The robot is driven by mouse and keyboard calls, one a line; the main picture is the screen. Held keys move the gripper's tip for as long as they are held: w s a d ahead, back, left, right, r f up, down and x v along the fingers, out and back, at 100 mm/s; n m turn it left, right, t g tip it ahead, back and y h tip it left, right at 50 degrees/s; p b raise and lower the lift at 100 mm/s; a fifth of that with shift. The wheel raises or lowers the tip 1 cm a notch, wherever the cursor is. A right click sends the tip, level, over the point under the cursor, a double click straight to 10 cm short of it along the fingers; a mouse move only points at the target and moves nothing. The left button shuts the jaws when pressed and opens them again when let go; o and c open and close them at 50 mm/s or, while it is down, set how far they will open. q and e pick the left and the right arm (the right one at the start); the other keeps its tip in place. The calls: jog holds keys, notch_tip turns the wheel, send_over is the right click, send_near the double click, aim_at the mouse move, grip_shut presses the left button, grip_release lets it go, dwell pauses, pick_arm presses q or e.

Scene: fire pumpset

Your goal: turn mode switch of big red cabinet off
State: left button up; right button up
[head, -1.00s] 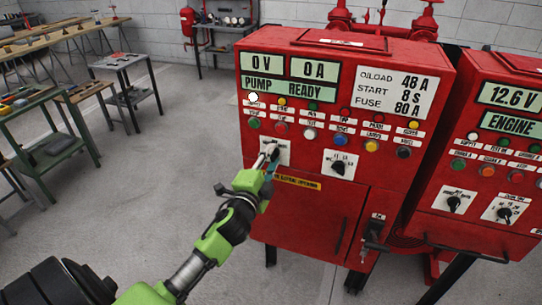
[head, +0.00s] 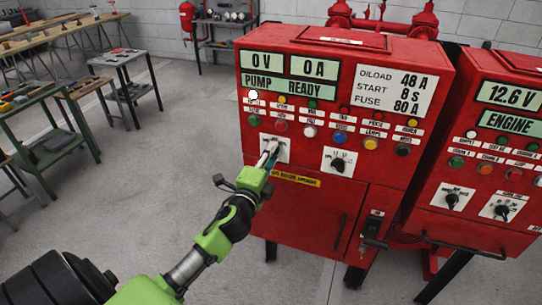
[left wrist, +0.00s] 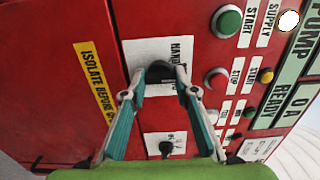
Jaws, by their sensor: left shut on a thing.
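The big red cabinet (head: 310,215) stands in the middle of the head view, with a panel of displays, buttons and rotary switches. Its mode switch (left wrist: 160,73) is a dark knob on a white plate (head: 283,143), at the left of the lower switch row. My left gripper (head: 269,154) reaches this plate from the lower left. In the left wrist view its two teal fingers (left wrist: 159,94) are on either side of the knob and shut on it. The fingers hide part of the knob, so its exact pointing is unclear. My right gripper is out of view.
A second rotary switch (head: 338,164) sits right of the mode switch. Buttons, including a green one (head: 254,121) and a red one (head: 280,126), lie just above. Another red cabinet (head: 490,175) stands at the right. Workbenches (head: 45,140) stand left; the floor between is clear.

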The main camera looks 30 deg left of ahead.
pick_arm(q)
jog(key=o, duration=1.1)
jog(key=shift+c, duration=0.2)
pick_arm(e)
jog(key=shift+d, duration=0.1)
pick_arm(q)
jog(key=v, duration=1.2)
jog(key=shift+f, duration=0.1)
